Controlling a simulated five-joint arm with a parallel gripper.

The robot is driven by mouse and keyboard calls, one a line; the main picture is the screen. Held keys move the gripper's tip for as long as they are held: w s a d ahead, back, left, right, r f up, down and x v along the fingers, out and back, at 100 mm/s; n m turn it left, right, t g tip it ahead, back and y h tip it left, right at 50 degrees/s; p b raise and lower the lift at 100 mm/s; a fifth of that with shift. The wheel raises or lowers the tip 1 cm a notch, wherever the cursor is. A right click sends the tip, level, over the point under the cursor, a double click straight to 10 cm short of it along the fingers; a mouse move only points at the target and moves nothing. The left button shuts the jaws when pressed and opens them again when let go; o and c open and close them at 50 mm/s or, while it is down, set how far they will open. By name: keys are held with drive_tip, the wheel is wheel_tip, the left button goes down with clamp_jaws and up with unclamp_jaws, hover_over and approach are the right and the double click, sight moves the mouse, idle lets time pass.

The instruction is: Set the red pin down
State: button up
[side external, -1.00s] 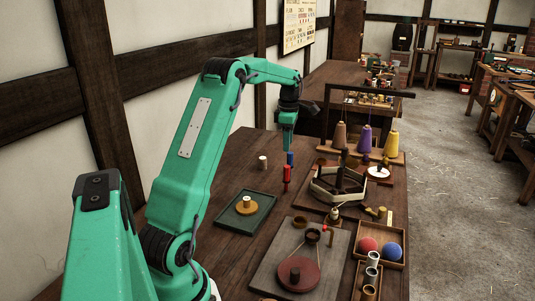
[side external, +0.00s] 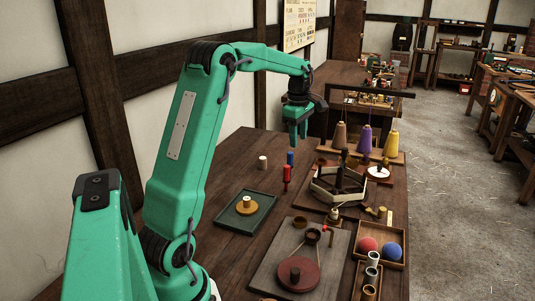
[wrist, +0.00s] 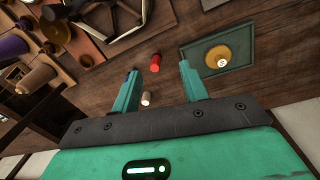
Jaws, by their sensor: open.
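The red pin (side external: 287,174) stands upright on the dark wooden table, clear of any gripper contact. In the wrist view the red pin (wrist: 155,62) shows beyond the fingertips, in the space between them. My gripper (side external: 297,144) is open and empty, held above the table and higher than the pin. In the wrist view its two fingers (wrist: 157,72) are spread apart with nothing between them.
A green tray (side external: 223,222) with a yellow disc lies at front left. A wooden frame (side external: 318,192) stands to the right. Bare table surrounds the red pin.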

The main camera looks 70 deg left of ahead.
drive_tip(key=s+d+r+m+t, duration=0.1)
drive_tip(key=s+d+r+m, duration=0.25)
drive_tip(key=d+m, duration=0.4)
drive_tip(key=s+d+r+m+t, duration=0.1)
drive_tip(key=s+d+r+m, duration=0.25)
drive_tip(key=d, duration=0.65)
drive_tip(key=s+d+f+m+t, duration=0.1)
drive_tip(key=s+d+f+m, duration=0.1)
drive_tip(key=s+d+m, duration=0.3)
drive_tip(key=s+d+f+m+t, duration=0.2)
drive_tip(key=s+d+m, duration=0.3)
drive_tip(key=s+m, duration=0.3)
drive_tip(key=shift+s+d+f, duration=0.15)
drive_tip(key=shift+d+f, duration=0.1)
drive_tip(key=shift+d, duration=0.05)
